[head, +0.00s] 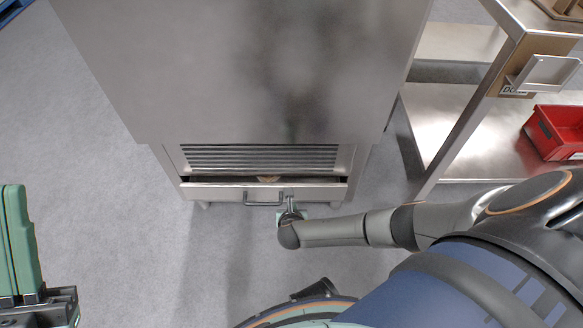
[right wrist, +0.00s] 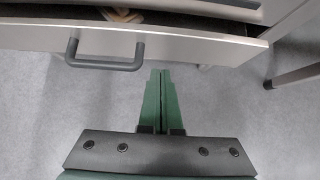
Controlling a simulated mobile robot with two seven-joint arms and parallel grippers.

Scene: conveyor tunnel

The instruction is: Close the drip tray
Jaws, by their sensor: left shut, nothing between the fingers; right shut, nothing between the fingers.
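The drip tray (head: 220,193) is a wide metal drawer low in the front of the steel conveyor tunnel housing (head: 250,70). It stands partly open, with a dark gap above its front. Its dark bar handle (head: 262,203) also shows in the right wrist view (right wrist: 104,65). My right gripper (head: 291,201) is shut and empty, just right of the handle; its green fingertips (right wrist: 160,73) point at the tray front (right wrist: 195,47). I cannot tell whether they touch it. My left gripper (head: 18,240) is shut and empty at the left edge, away from the tray.
A tan piece (head: 268,178) lies inside the tray. A louvred grille (head: 260,157) is above it. A steel shelf cart (head: 455,140) with a red bin (head: 556,132) stands on the right. The grey floor (head: 120,230) left of the tray is clear.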

